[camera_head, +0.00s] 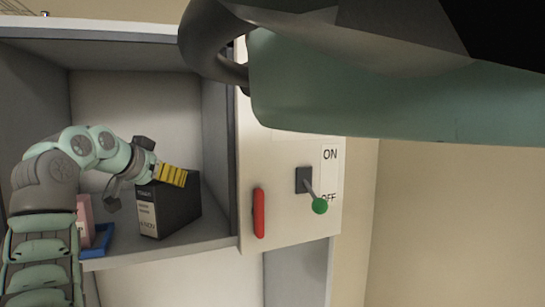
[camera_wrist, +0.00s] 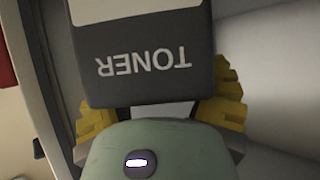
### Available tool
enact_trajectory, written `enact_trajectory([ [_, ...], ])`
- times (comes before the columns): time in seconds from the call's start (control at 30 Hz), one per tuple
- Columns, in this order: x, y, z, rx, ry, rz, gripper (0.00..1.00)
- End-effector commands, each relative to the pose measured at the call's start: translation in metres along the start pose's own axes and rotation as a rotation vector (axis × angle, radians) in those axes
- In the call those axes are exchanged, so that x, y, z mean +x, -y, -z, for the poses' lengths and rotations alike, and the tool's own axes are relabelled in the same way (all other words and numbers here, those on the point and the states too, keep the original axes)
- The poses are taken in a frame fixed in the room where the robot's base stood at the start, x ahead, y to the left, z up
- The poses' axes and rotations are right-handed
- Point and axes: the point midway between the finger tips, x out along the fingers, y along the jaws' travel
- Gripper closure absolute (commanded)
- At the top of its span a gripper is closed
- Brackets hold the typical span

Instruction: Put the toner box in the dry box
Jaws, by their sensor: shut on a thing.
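The toner box (camera_head: 178,208) is a black carton with a white label, inside an open cabinet compartment in the head view. My gripper (camera_head: 171,175) is at its top, with yellow fingers. In the wrist view, the toner box (camera_wrist: 150,62) shows the word TONER and sits between the yellow fingers of my gripper (camera_wrist: 160,105), which is shut on it. The box looks upright near the compartment's front edge. I cannot tell whether its base touches the shelf (camera_head: 220,243). No label marks which thing is the dry box.
A blue tray (camera_head: 102,240) and a pink box (camera_head: 84,218) stand left of the toner box, partly behind my arm. Right of the compartment is a panel with a red handle (camera_head: 259,213) and an ON/OFF switch with a green knob (camera_head: 319,205).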

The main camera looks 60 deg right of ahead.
Motion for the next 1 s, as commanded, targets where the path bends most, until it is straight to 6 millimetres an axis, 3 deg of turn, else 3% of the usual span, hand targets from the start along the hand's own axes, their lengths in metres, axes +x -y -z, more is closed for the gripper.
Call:
enact_trajectory([
  [0.03, 0.001, 0.0, -0.001, 0.001, -0.004, 0.0, 0.82],
  [0.07, 0.0, 0.0, -0.001, 0.001, -0.003, 0.001, 0.34],
  [0.37, 0.0, 0.001, -0.001, -0.001, -0.001, 0.002, 0.03],
  [0.83, -0.001, 0.002, -0.001, -0.002, -0.001, 0.003, 0.03],
  [1.0, -0.01, 0.003, -0.002, -0.001, -0.005, 0.004, 0.03],
])
